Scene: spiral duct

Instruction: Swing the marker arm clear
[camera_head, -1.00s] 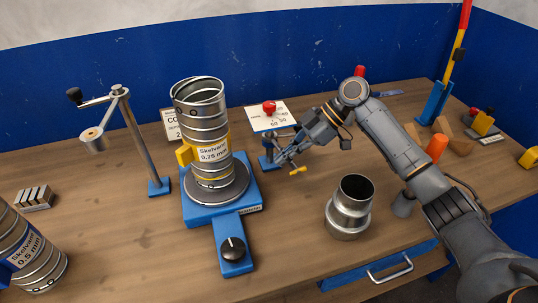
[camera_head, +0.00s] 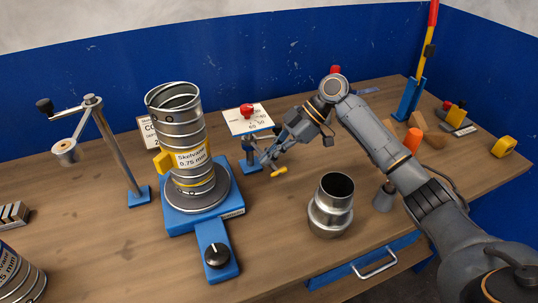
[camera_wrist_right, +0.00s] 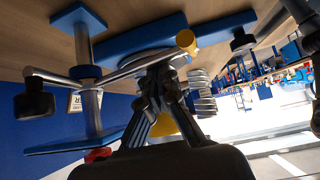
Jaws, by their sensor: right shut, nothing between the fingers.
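The marker arm (camera_head: 278,171) is a thin rod with a yellow tip, mounted low on a blue-based post (camera_head: 249,152) under a white card with a red knob (camera_head: 246,110). In the right wrist view the silver rod (camera_wrist_right: 130,67) runs from a black knob (camera_wrist_right: 35,101) to the yellow tip (camera_wrist_right: 187,40), across the post (camera_wrist_right: 91,104). My right gripper (camera_head: 268,159) is shut and empty beside the rod, near its yellow-tip side; its fingers (camera_wrist_right: 158,78) overlap the rod in the wrist view, and contact is unclear. My left gripper is out of view.
A spiral duct (camera_head: 188,130) stands on a blue turntable base (camera_head: 217,235) left of the post. A steel fitting (camera_head: 331,205) stands in front of my right arm. A crank stand (camera_head: 115,150) is at left. Wooden blocks (camera_head: 430,137) lie at right.

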